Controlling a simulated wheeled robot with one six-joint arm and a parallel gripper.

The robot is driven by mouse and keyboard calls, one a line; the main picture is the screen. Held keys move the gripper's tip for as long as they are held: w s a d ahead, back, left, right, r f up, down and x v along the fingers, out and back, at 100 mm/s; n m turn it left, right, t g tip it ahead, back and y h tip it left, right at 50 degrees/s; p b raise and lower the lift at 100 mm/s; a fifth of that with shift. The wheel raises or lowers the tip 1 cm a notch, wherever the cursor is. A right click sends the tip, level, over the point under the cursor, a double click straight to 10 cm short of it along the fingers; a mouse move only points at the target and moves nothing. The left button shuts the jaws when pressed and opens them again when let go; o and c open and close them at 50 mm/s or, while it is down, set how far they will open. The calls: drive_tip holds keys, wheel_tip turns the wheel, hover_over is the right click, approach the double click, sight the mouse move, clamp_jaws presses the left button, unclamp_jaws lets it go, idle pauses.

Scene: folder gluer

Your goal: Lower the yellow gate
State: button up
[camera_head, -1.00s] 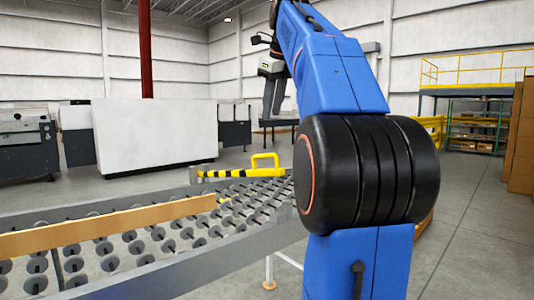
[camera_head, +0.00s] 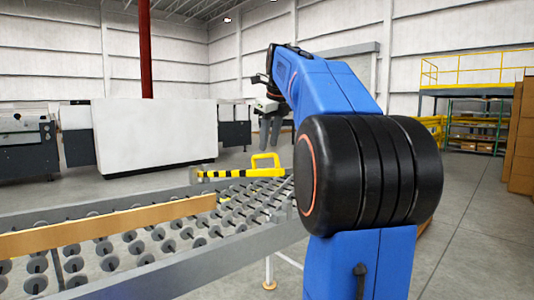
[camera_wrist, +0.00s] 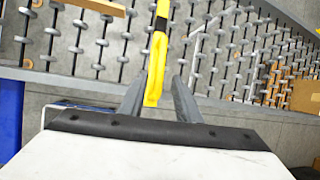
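The yellow gate (camera_head: 243,173) is a black-and-yellow striped bar with a yellow loop handle (camera_head: 264,158) standing on top. It appears level, at the far side of the roller conveyor; its height above the rollers is hard to judge. My gripper (camera_head: 270,146) hangs fingers-down just above the handle. In the wrist view the yellow handle (camera_wrist: 155,70) shows beyond and between the two spread fingers of my gripper (camera_wrist: 157,88), with gaps on both sides. The gripper is open and holds nothing.
The roller conveyor (camera_head: 210,262) runs across the lower left, with a long tan rail (camera_head: 110,228) along it. A white machine (camera_head: 155,137) stands behind. Brown boxes (camera_head: 522,140) are stacked at the right edge. The floor at right is clear.

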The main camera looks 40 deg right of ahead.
drive_tip(key=shift+x, duration=2.5)
drive_tip(key=shift+c, duration=0.5)
clamp_jaws()
